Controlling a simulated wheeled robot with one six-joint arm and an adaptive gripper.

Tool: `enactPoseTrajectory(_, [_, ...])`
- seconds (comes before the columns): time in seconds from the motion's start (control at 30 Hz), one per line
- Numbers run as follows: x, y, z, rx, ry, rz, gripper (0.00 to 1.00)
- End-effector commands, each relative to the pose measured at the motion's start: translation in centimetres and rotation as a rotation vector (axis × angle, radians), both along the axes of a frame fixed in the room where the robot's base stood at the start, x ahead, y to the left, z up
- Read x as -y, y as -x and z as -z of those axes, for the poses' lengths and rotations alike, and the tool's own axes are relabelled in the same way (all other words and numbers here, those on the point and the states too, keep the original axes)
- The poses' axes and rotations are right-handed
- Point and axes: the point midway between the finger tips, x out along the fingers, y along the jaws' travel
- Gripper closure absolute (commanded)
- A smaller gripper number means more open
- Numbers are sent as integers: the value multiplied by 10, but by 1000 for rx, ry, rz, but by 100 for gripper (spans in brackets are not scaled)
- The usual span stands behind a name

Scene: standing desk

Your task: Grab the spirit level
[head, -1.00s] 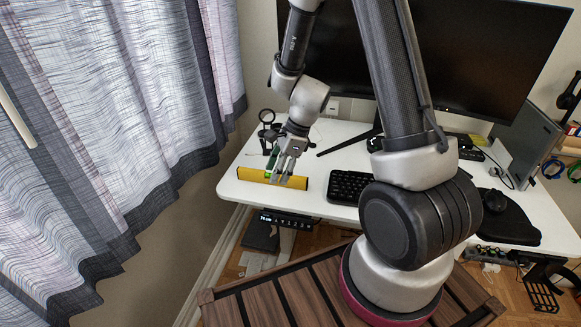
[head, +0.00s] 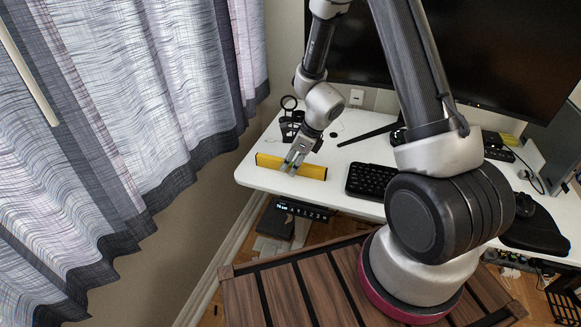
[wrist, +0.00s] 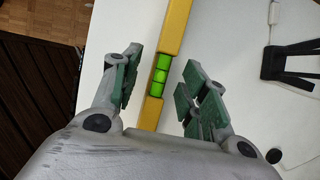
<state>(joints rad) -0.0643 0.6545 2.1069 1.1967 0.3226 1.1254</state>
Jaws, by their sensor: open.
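The yellow spirit level (head: 312,171) lies along the left front part of the white desk in the head view. In the wrist view the spirit level (wrist: 177,28) runs lengthwise between my fingers, with its green vial (wrist: 159,74) showing. My gripper (head: 290,170) is at the middle of the level in the head view. In the wrist view my gripper (wrist: 158,88) is open, one green-padded finger on each side of the level, with gaps between pads and level. The level's near end is hidden behind my gripper body.
A black keyboard (head: 370,181) lies to the right of the level. A black stand with a ring (head: 289,122) is behind it. The monitor (head: 450,60) stands at the back. A mouse (head: 525,206) is at the right. The desk's front edge is close to the level.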

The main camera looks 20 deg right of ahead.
Motion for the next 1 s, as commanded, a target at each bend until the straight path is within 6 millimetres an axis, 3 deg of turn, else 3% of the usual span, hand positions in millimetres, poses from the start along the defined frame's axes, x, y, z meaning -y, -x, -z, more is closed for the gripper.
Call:
enactPoseTrajectory(0.3, [-2, -2, 7, 1, 1, -1, 58])
enactPoseTrajectory(0.53, [-2, -1, 7, 1, 1, -1, 100])
enactPoseTrajectory(0.87, [-2, -2, 5, 1, 1, -1, 100])
enactPoseTrajectory(1.0, [-3, -2, -4, 3, 0, -2, 100])
